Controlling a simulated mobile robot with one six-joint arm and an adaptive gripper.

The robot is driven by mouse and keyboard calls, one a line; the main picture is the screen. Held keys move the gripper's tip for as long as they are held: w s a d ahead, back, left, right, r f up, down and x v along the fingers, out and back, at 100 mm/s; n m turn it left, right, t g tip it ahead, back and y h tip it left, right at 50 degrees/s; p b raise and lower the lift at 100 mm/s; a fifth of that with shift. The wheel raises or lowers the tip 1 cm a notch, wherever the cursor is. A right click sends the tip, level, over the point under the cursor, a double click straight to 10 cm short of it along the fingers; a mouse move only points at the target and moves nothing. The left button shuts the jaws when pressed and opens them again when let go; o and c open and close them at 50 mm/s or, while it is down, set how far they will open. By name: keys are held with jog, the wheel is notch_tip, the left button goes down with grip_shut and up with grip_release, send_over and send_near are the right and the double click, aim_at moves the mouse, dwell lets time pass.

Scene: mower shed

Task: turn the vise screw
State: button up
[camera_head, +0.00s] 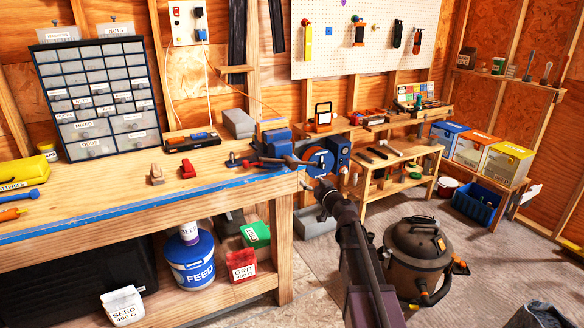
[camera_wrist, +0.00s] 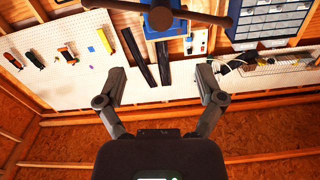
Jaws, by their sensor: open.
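The blue vise (camera_head: 277,140) is mounted at the right end of the workbench. Its dark screw handle bar (camera_head: 288,161) points out over the bench's front corner. In the wrist view the vise (camera_wrist: 153,43) is at the top centre, with the round screw head (camera_wrist: 160,18) and the bar crossing in front of it. My gripper (camera_head: 320,187) is just off the bench corner, near the handle. In the wrist view my gripper (camera_wrist: 162,92) has its fingers spread wide with nothing between them. The screw head lies beyond the fingertips, apart from them.
The workbench (camera_head: 110,197) bears a drawer cabinet (camera_head: 98,95), a red block (camera_head: 188,171) and a wooden piece (camera_head: 156,174). A blue round-fronted machine (camera_head: 322,158) stands close behind my gripper. A shop vacuum (camera_head: 416,255) stands on the floor beside my arm.

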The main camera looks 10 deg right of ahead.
aim_at(294, 166)
jog(key=shift+w, duration=0.1)
jog(key=x, duration=1.3)
jog(key=shift+w+a, duration=0.2)
jog(key=shift+w, duration=0.05)
jog(key=shift+c, duration=0.2)
jog(key=c, duration=1.1)
